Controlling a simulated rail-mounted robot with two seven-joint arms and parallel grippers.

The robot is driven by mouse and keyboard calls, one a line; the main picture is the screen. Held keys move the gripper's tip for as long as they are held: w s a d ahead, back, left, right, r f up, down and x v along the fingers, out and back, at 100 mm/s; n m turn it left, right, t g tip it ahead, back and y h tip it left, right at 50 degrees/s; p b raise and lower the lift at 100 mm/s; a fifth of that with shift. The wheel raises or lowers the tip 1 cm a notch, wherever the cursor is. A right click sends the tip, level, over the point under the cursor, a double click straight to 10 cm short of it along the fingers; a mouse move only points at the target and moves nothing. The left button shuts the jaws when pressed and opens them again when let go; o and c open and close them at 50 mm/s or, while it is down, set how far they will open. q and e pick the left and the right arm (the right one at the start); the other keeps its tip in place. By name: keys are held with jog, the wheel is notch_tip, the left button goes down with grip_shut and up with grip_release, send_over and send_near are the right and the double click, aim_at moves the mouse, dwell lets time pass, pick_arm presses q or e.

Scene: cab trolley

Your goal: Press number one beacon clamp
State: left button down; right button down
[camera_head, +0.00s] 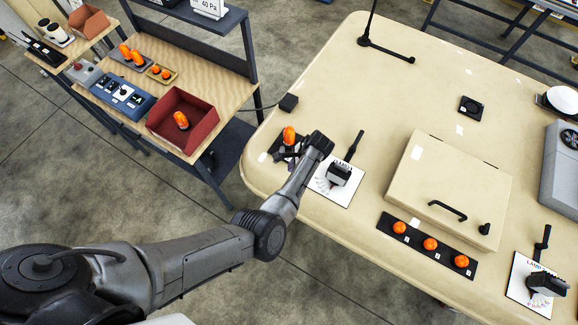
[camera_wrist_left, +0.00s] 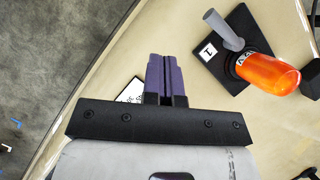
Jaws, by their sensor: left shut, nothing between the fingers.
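The number one beacon clamp shows in the left wrist view as a black base plate (camera_wrist_left: 232,50) with a white label "1" and a grey lever (camera_wrist_left: 222,28). An orange beacon (camera_wrist_left: 268,73) lies across its right side. In the head view, this orange beacon (camera_head: 289,134) stands at the table's left edge, with the dark clamp partly hidden by my left wrist. My left gripper (camera_wrist_left: 164,62) is shut and empty, its purple fingers left of the clamp plate and apart from it in the picture. The fingers are hard to make out in the head view. My right gripper is out of view.
A lamp card with a dark switch block (camera_head: 338,173) lies right of my wrist. A side bench holds a red bin (camera_head: 205,117). The table's back middle is mostly clear.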

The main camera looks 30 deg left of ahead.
pick_arm(q)
jog(key=shift+d+r, duration=0.3)
jog(key=shift+r, duration=0.3)
jog(key=shift+d+r, duration=0.3)
jog(key=shift+r, duration=0.3)
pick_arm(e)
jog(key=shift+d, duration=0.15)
pick_arm(q)
jog(key=shift+d, duration=0.1)
